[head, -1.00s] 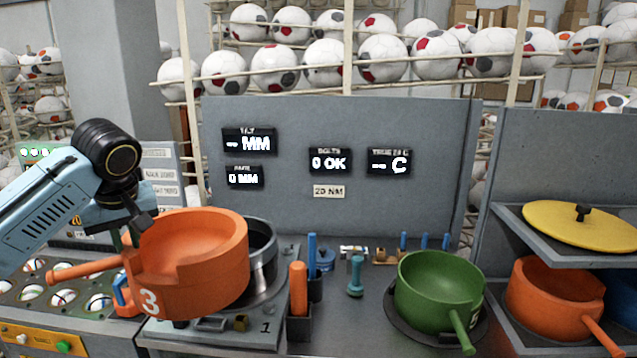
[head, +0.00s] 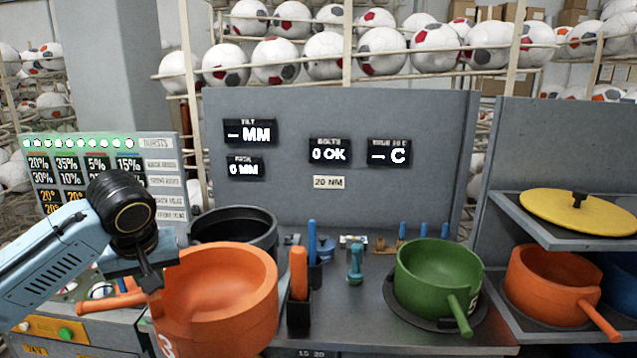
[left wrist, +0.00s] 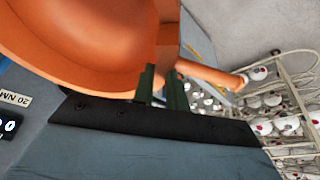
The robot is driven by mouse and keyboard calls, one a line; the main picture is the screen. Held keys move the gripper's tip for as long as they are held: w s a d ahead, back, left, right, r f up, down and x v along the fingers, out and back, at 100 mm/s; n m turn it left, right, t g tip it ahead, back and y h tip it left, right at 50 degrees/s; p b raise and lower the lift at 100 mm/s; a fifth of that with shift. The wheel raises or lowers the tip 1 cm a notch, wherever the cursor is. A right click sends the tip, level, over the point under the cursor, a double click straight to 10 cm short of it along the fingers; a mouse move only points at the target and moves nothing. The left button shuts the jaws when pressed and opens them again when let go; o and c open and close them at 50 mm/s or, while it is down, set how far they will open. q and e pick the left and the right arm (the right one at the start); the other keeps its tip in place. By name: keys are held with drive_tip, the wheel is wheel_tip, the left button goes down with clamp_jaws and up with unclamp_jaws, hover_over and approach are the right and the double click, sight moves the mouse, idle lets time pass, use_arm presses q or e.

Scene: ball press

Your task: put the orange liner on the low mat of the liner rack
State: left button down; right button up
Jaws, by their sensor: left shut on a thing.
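My left gripper (head: 151,276) is shut on the wall of an orange liner (head: 225,300) marked 3. The liner is held up, nearly level, in front of the dark round pot (head: 237,221) of the press, and its base runs near the bottom edge of the head view. The left wrist view shows the gripper fingers (left wrist: 160,88) on the wall of the orange liner (left wrist: 85,45). A second orange pot (head: 540,285) stands on the lower level of the rack (head: 560,246) at the right. No low mat can be made out on the rack. My right gripper is not in view.
A green pot (head: 437,277) sits on a dark round mat (head: 398,312) on the bench. A yellow lid (head: 582,215) lies on the rack's upper shelf. An orange-handled tool (head: 299,272) stands upright just right of the held liner. Small blue and teal tools stand behind.

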sight(170, 323)
use_arm(q)
drive_tip(key=s+d+f, duration=0.1)
drive_tip(key=f, duration=0.1)
drive_tip(key=s+d+f+m+b, duration=0.1)
drive_tip(key=f, duration=0.1)
drive_tip(key=s+d+f+m+h+b, duration=0.1)
drive_tip(key=d+f, duration=0.1)
drive_tip(key=f, duration=0.1)
drive_tip(key=shift+s, duration=0.4)
drive_tip(key=s+d+f+m+h+b, duration=0.1)
drive_tip(key=s+d+f+m+b, duration=0.1)
drive_tip(key=s+d+f, duration=0.3)
drive_tip(key=shift+s+f+m+t, duration=0.3)
drive_tip(key=shift+s+f+m, duration=0.2)
drive_tip(key=shift+s+m, duration=0.15)
drive_tip(key=shift+w+a, duration=0.1)
drive_tip(key=shift+a, duration=0.05)
drive_tip(key=shift+r, duration=0.1)
